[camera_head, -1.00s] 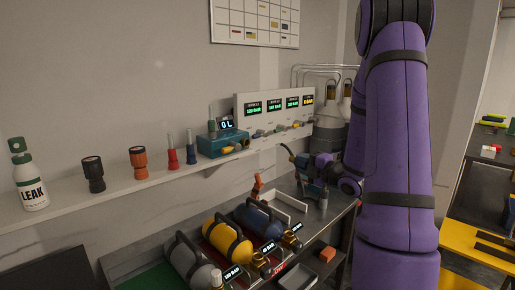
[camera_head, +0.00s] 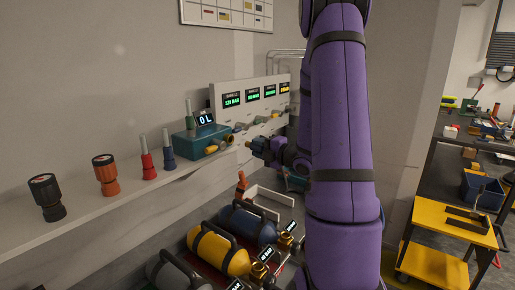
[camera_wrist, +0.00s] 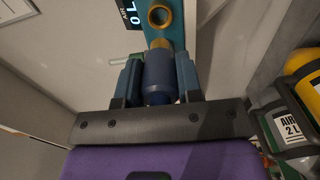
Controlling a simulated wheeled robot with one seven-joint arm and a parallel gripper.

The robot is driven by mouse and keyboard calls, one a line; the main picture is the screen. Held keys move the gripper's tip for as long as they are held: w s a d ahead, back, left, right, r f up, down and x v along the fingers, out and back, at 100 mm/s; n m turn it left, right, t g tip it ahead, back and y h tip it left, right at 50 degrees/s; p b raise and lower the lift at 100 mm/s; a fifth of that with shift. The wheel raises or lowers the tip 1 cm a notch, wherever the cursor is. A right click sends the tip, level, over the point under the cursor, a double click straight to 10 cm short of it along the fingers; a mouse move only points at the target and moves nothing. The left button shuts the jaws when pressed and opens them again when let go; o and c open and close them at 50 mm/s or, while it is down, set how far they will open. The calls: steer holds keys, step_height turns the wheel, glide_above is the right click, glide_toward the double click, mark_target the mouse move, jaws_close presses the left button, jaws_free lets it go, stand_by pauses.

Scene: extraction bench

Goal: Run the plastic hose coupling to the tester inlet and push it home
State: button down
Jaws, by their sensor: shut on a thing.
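The tester (camera_head: 197,141) is a teal box with a "0 L" display on the wall shelf. A brass fitting (camera_head: 228,139) on its right side faces my gripper. My gripper (camera_head: 262,147) is at the shelf's edge, right of the tester. In the wrist view, its teal fingers are shut on a dark blue cylindrical coupling (camera_wrist: 160,76). A brass ring (camera_wrist: 160,17) on the tester lies straight ahead of it. A gold piece shows at the coupling's front; I cannot tell whether it is the coupling's tip or the inlet, or whether they touch. The hose is hidden.
Black (camera_head: 46,198), orange (camera_head: 105,175), red (camera_head: 146,166) and blue (camera_head: 168,156) fittings stand left on the shelf. A gauge panel (camera_head: 250,100) stands behind. Below lie yellow (camera_head: 222,250) and blue (camera_head: 247,222) cylinders. A yellow cart (camera_head: 450,212) is at right.

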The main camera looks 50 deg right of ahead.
steer(key=shift+w, duration=0.1)
steer(key=shift+w+a, duration=0.2)
steer(key=shift+w, duration=1.15)
steer(key=shift+w+a, duration=0.2)
steer(key=shift+w, duration=1.15)
steer(key=shift+w+a, duration=0.2)
steer(key=shift+w, duration=1.35)
steer(key=c, duration=0.7)
jaws_free()
steer(key=shift+s, duration=0.1)
steer(key=s, duration=0.3)
steer(key=s+d, duration=0.1)
steer(key=s, duration=0.6)
steer(key=shift+s+d, duration=0.25)
steer(key=shift+a, duration=0.1)
